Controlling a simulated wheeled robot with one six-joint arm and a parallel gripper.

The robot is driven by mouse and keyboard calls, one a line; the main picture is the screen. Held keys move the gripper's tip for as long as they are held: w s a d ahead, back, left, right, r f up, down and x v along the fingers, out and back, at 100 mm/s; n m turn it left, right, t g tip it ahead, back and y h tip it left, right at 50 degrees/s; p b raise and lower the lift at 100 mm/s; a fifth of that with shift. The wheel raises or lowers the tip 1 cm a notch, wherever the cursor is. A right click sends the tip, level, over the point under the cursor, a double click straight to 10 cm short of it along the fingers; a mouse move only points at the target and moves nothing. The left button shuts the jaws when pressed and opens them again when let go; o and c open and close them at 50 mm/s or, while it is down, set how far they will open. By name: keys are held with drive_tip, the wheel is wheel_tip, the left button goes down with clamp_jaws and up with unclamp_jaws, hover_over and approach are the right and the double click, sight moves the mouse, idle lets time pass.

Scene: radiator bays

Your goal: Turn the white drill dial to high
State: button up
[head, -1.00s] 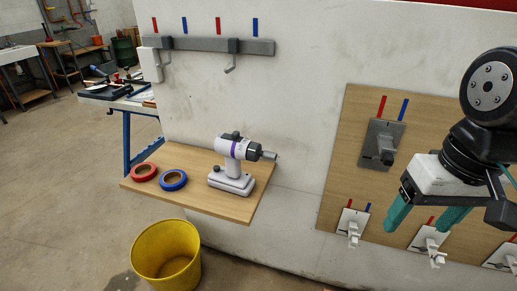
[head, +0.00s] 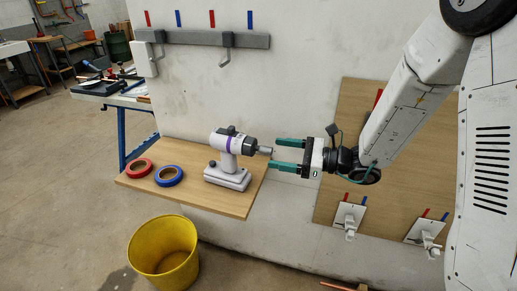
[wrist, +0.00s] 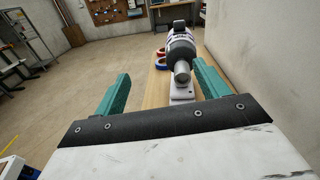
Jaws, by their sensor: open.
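The white drill (head: 231,160) with a purple band and dark chuck stands upright on the wooden shelf (head: 225,204), its nose pointing right. A dark knob (head: 227,130) sits on top of its body; I cannot make out its setting. My gripper (head: 288,156) is open and empty, with green fingers pointing left at the drill's nose. In the wrist view the drill (wrist: 181,48) is nose-on, beyond my gripper (wrist: 160,88) and nearer the right finger. I cannot tell whether the lower finger touches the nose.
Red tape (head: 139,168) and blue tape (head: 168,176) lie on the shelf's left part. A yellow bucket (head: 163,255) stands on the floor below. A hook rail (head: 201,38) is on the wall above. A wooden panel (head: 340,125) with valves is at the right.

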sight(259, 149)
drive_tip(key=w+a+f+m+t, duration=0.2)
drive_tip(key=w+a, duration=0.3)
drive_tip(key=a, duration=0.1)
drive_tip(key=shift+w+f, duration=0.15)
drive_tip(key=shift+w, duration=0.15)
drive_tip(key=shift+a, duration=0.1)
drive_tip(key=c, duration=1)
